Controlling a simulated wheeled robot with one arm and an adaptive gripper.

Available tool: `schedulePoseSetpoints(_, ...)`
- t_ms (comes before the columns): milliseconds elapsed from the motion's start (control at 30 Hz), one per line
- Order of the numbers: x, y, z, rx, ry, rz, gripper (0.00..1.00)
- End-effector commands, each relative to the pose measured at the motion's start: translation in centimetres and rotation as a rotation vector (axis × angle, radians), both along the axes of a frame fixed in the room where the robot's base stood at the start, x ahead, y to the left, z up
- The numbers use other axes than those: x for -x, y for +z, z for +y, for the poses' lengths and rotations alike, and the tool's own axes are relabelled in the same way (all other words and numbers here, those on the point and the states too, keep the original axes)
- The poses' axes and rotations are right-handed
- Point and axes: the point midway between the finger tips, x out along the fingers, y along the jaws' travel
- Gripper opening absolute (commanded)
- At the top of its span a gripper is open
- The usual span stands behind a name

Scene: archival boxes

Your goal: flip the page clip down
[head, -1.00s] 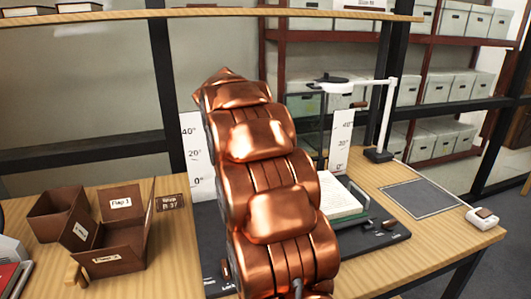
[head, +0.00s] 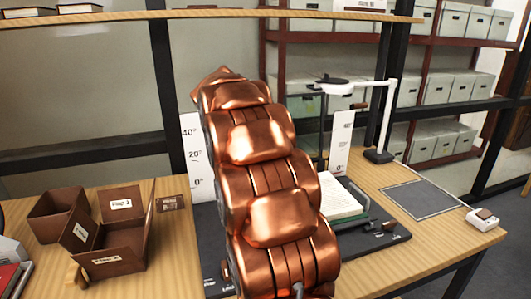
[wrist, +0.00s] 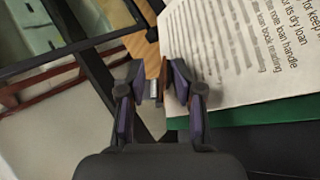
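In the wrist view, my gripper (wrist: 156,76) is open. Its two dark fingers stand apart on either side of a thin brown piece (wrist: 163,80) and a small silver cylinder (wrist: 154,88). Gaps show beside them, so they do not look gripped. I cannot tell for sure whether they are the page clip. The open book's printed page (wrist: 240,50) lies right of the fingers, above a green cover edge (wrist: 255,112). In the head view, the book (head: 340,198) lies on a black stand (head: 375,240); my copper arm hides much of the stand and my gripper.
A black post carries a brown handle (head: 360,105) behind the book. Scale cards (head: 195,155) and a white lamp stand (head: 386,125) stand nearby. Brown boxes (head: 110,250) are at left. A grey mat (head: 422,198) and a small white device (head: 484,218) are at right.

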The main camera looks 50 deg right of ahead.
Motion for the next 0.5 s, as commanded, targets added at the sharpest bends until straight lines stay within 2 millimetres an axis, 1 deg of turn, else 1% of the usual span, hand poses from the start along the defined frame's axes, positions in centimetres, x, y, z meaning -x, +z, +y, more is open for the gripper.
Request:
schedulePoseSetpoints(300, 0.3, 3.1, 2.6, 0.002, 0.003, -0.002, 0.34)
schedulePoseSetpoints(500, 0.5, 4.9, 4.1, 0.000, 0.001, -0.002, 0.34)
